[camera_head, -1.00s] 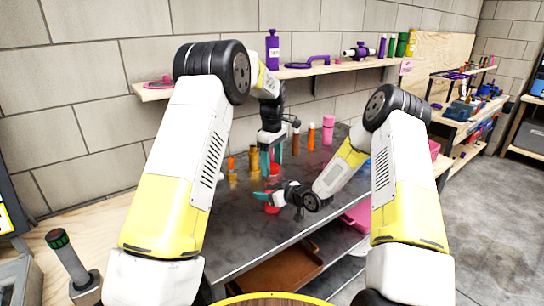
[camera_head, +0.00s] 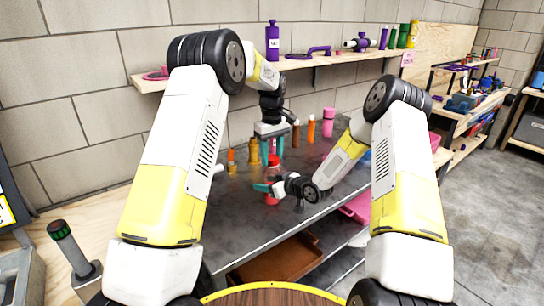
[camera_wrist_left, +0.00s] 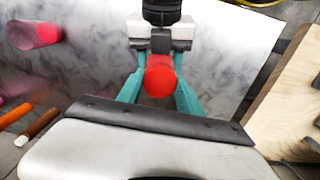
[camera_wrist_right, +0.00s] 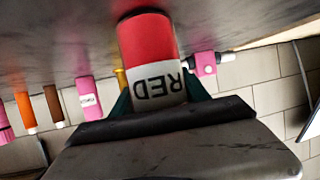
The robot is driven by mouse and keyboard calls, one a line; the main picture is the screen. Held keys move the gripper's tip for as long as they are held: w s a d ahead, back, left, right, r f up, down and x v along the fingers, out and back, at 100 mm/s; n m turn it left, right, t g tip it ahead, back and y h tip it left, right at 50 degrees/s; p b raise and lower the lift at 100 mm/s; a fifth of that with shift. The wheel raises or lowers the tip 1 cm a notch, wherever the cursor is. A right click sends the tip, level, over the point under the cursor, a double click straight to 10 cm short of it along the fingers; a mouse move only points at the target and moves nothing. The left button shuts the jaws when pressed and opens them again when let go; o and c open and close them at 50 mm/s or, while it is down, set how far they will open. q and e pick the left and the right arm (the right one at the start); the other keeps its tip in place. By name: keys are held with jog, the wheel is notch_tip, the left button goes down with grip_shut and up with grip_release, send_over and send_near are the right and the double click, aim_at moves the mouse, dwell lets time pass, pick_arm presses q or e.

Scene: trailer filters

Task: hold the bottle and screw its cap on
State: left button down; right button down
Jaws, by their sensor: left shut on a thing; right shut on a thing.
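The red bottle (camera_head: 272,197) stands upright above the grey table in the head view. My right gripper (camera_head: 263,187) reaches in from the right, low down, and is shut around it. In the right wrist view the bottle (camera_wrist_right: 150,42) shows a red body and a white label reading "RED". My left gripper (camera_head: 271,153) points down from above and is shut on the red cap (camera_head: 273,160), directly over the bottle. In the left wrist view the round red cap (camera_wrist_left: 160,77) fills the space between the teal fingers.
Orange (camera_head: 311,130), brown (camera_head: 295,136) and pink (camera_head: 328,122) bottles stand behind on the grey table (camera_head: 235,215). Amber bottles (camera_head: 254,152) stand left of the grippers. A wall shelf (camera_head: 350,60) holds purple and green items above. The table's front left is clear.

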pick_arm(q)
jog(key=m, duration=0.7)
jog(key=shift+m, duration=0.3)
jog(key=m, duration=0.4)
jog(key=shift+w+m, duration=0.1)
jog(key=shift+m, duration=0.2)
jog(key=m, duration=0.4)
jog(key=c, duration=0.7)
grip_release()
notch_tip(320, 180, up, 12)
pick_arm(e)
jog(key=shift+c, duration=2.3)
grip_release()
